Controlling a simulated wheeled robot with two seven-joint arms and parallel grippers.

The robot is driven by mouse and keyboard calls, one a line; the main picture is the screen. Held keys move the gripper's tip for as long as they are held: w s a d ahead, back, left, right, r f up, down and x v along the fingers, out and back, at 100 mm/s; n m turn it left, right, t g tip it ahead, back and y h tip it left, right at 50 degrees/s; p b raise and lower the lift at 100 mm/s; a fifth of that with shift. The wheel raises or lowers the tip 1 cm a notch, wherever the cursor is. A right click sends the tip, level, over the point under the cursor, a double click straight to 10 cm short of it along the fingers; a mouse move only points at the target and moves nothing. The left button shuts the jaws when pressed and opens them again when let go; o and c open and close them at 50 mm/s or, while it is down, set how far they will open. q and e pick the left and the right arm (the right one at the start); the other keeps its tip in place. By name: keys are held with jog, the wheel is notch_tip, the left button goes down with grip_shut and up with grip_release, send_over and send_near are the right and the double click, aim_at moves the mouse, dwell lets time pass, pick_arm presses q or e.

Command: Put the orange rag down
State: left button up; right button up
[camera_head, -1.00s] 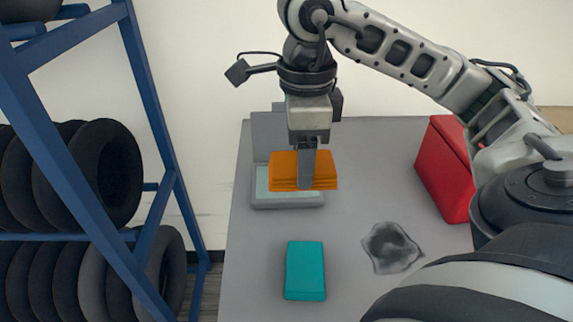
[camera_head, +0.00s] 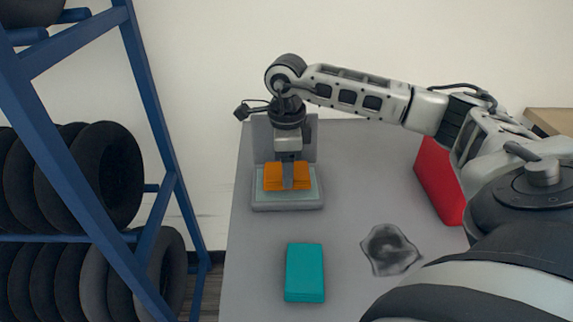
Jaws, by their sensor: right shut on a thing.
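The orange rag (camera_head: 274,178) is a folded stack. It is over the pale pad of a grey tray-like stand (camera_head: 288,206) with an upright back, at the far left of the table. My right gripper (camera_head: 288,184) points down and is shut on the rag. I cannot tell whether the rag's underside touches the pad. The far finger is hidden behind the rag. My left gripper does not show.
A teal folded block (camera_head: 305,272) lies on the grey table (camera_head: 345,215) nearer to me. A dark crumpled cloth (camera_head: 389,250) lies right of it. A red box (camera_head: 440,180) stands at the right. A blue rack (camera_head: 150,120) with black tyres (camera_head: 105,175) stands left of the table.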

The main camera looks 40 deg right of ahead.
jog(key=shift+f, duration=0.35)
jog(key=shift+f, duration=0.15)
jog(key=o, duration=1)
jog(key=shift+c, duration=0.2)
notch_tip(320, 180, up, 12)
jog(key=shift+r, duration=0.2)
